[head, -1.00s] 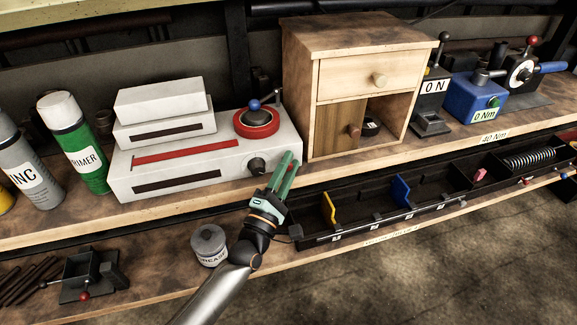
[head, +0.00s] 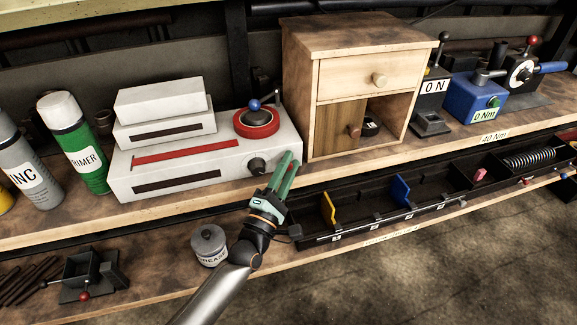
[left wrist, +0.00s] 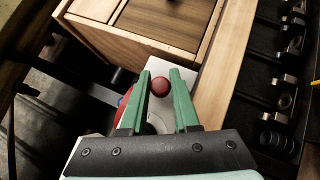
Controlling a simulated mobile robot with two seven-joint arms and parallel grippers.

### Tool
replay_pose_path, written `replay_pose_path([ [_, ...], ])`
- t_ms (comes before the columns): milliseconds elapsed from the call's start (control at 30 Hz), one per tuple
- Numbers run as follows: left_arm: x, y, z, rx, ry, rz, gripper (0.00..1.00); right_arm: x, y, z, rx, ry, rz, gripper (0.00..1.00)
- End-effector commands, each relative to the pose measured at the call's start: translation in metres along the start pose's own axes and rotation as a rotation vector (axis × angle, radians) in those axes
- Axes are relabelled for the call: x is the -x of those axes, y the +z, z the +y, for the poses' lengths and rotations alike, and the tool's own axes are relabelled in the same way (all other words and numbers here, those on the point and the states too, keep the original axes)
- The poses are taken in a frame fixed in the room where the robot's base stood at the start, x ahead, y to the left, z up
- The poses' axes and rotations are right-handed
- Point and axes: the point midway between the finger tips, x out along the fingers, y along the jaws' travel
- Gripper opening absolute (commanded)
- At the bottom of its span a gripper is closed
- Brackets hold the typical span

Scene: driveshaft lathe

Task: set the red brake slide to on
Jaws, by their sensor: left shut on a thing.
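A red ball knob (left wrist: 160,87), which looks like the red brake slide's knob, sits between the green fingers of my left gripper (left wrist: 160,80) in the left wrist view. The fingers are shut on it. In the head view my left gripper (head: 287,172) is at the right front end of the white lathe housing (head: 205,165), and the red knob is hidden there. The housing has a red strip (head: 190,150), dark slots, a black knob (head: 257,166) and a red disc (head: 257,124) with a blue ball. No on/off marking for the slide is readable. My right gripper is not in view.
A wooden cabinet (head: 345,60) stands just right of the housing, close to my left gripper. A grease tin (head: 208,246) stands on the lower shelf beside my left arm. A black divided tray (head: 350,226) lies to the right. Spray cans stand at the left.

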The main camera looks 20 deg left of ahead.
Motion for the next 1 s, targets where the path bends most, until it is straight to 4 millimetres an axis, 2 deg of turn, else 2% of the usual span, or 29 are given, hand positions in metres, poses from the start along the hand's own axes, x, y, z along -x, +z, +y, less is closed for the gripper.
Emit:
replay_pose_path([
  [267,-0.016,0.016,-0.013,0.003,-0.001,0.000,0.00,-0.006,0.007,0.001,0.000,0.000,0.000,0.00],
  [500,-0.017,0.018,-0.013,0.001,-0.004,-0.002,0.00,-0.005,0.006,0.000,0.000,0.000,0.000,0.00],
  [533,-0.017,0.018,-0.013,0.001,-0.005,-0.002,0.31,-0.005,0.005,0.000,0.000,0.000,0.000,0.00],
  [600,-0.017,0.018,-0.013,0.001,-0.004,-0.002,0.39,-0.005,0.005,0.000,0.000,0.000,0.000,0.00],
  [633,-0.017,0.018,-0.013,0.001,-0.004,-0.002,0.42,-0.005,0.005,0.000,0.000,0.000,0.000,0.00],
  [867,-0.016,0.017,-0.013,0.000,-0.002,-0.001,0.42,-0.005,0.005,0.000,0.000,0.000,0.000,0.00],
  [1000,-0.008,0.016,-0.013,0.000,-0.002,0.000,0.42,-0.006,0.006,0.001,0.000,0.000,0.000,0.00],
])
